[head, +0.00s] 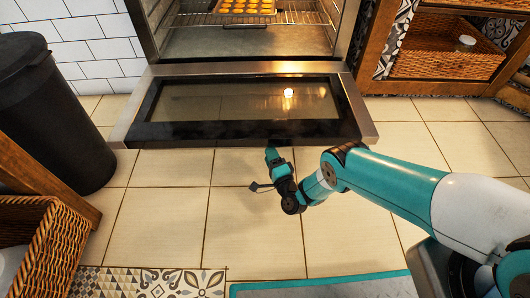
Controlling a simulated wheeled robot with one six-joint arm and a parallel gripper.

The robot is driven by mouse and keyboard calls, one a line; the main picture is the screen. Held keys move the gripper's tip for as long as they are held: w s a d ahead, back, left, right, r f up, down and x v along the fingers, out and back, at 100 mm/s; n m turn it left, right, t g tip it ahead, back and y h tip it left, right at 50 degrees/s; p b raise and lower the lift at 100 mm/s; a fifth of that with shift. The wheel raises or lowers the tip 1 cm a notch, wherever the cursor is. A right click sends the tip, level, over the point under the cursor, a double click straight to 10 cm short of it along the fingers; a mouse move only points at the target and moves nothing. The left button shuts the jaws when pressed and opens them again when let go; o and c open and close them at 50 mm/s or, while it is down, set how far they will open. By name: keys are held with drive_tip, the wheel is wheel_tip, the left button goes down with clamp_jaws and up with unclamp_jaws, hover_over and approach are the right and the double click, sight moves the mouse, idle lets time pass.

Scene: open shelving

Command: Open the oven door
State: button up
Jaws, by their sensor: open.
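The oven door (238,103) is folded down and lies roughly level in front of the oven (235,42), its dark glass panel facing up. The oven cavity is open to view, with a tray of round yellow-orange baked pieces (248,11) on a wire rack inside. My gripper (266,172) is open and empty. In the picture it is just below the door's front edge, over the floor tiles, and appears apart from the door. The door's handle cannot be made out from here.
A black bin (50,115) stands at the left. Wicker baskets sit in wooden shelving at the lower left (45,240) and upper right (445,55). A patterned mat (150,283) lies in front. Tiled floor (160,215) is clear between the bin and my arm.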

drive_tip(key=b+x, duration=0.1)
drive_tip(key=b, duration=0.1)
drive_tip(key=b+x, duration=0.3)
drive_tip(key=b, duration=0.2)
drive_tip(key=shift+w+a+f, duration=0.1)
drive_tip(key=shift+w+f, duration=0.1)
drive_tip(key=shift+w, duration=0.05)
drive_tip(key=shift+w+a+r+b, duration=0.1)
drive_tip(key=shift+w+r+b, duration=0.15)
drive_tip(key=shift+b, duration=0.05)
drive_tip(key=shift+r, duration=0.15)
clamp_jaws()
